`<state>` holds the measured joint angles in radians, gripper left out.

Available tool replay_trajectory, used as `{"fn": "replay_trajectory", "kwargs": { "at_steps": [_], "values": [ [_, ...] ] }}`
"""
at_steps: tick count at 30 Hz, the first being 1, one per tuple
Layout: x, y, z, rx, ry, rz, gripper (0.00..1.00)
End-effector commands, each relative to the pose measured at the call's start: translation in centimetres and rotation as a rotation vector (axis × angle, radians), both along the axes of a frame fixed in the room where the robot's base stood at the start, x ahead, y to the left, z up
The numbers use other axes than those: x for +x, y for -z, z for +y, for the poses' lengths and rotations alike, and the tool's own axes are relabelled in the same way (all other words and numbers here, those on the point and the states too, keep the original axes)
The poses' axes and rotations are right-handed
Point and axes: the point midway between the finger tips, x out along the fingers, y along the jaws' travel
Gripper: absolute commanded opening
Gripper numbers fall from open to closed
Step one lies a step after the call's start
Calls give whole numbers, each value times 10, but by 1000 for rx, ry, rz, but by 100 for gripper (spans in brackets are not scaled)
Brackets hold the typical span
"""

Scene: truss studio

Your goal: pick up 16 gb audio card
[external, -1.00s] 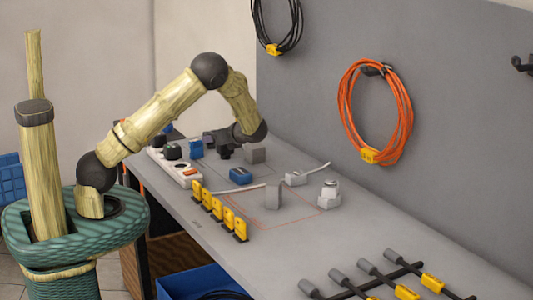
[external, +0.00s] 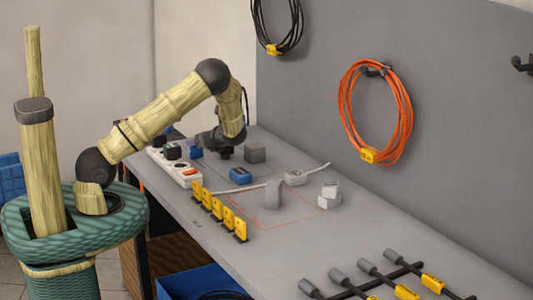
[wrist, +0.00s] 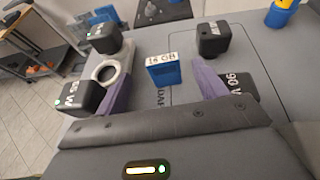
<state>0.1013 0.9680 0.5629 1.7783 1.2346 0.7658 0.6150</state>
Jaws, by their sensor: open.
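The 16 gb audio card (wrist: 164,71) is a small blue block with a white "16 GB" label on top. In the wrist view it stands on the grey bench, ahead of and between the two purple fingers of my gripper (wrist: 160,88). The fingers are apart, with nothing between them touching. In the external view my gripper (external: 222,150) is low over the far part of the bench. Two blue blocks show there, one (external: 196,153) left of my gripper and one (external: 240,175) in front of it; I cannot tell which is the card.
Black blocks stand close around the gripper: one (wrist: 82,94) at left, one (wrist: 104,38) behind it, one (wrist: 213,38) at upper right, and one marked 90 W (wrist: 238,88) by the right finger. Yellow tags (external: 218,210) line the front edge.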

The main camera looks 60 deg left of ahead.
Motion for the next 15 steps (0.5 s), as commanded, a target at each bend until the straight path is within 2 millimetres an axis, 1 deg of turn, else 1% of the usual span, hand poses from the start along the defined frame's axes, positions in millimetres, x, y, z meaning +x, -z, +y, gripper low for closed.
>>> {"fn": "replay_trajectory", "kwargs": {
  "at_steps": [1,3,12,15],
  "values": [
    [-1,2,5,0,0,2,71],
    [-1,4,9,-1,1,0,71],
    [-1,4,10,-1,1,0,71],
    [-1,5,15,-1,0,0,71]
  ]
}}
